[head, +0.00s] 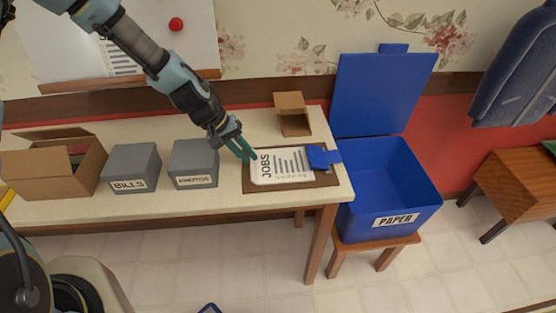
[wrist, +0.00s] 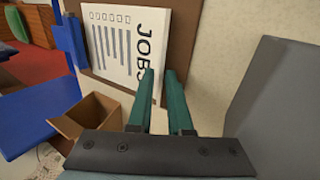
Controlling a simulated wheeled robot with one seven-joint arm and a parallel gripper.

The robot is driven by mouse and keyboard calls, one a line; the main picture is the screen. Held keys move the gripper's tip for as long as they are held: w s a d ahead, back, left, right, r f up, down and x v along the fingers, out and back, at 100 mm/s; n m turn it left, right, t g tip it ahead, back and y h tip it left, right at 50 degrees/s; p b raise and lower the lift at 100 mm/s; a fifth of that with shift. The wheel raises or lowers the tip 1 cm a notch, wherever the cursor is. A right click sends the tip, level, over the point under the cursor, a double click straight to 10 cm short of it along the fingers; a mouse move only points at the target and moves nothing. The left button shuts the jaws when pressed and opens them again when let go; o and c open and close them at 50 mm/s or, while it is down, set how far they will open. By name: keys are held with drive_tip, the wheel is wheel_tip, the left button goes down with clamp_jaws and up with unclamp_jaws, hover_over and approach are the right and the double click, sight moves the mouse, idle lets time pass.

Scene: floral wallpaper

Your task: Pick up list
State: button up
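The list is a white sheet headed JOBS (head: 285,166), lying on a brown clipboard (head: 290,187) with a blue clip (head: 322,156) on the table. My gripper (head: 245,151) is just left of the sheet's JOBS edge in the head view. In the wrist view, the sheet (wrist: 122,45) is beyond the teal fingers of my gripper (wrist: 162,75), and one fingertip overlaps its JOBS edge. I cannot tell whether a finger touches the sheet.
Grey boxes labelled BILLS (head: 131,168) and PHOTOS (head: 193,163) stand left of the clipboard. A small open cardboard box (head: 293,115) is behind it. An open blue PAPER bin (head: 385,190) stands right of the table (head: 230,206). A larger cardboard box (head: 55,170) is far left.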

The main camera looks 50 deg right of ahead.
drive_tip(key=shift+s+d+f, duration=0.15)
drive_tip(key=shift+f, duration=0.35)
clamp_jaws()
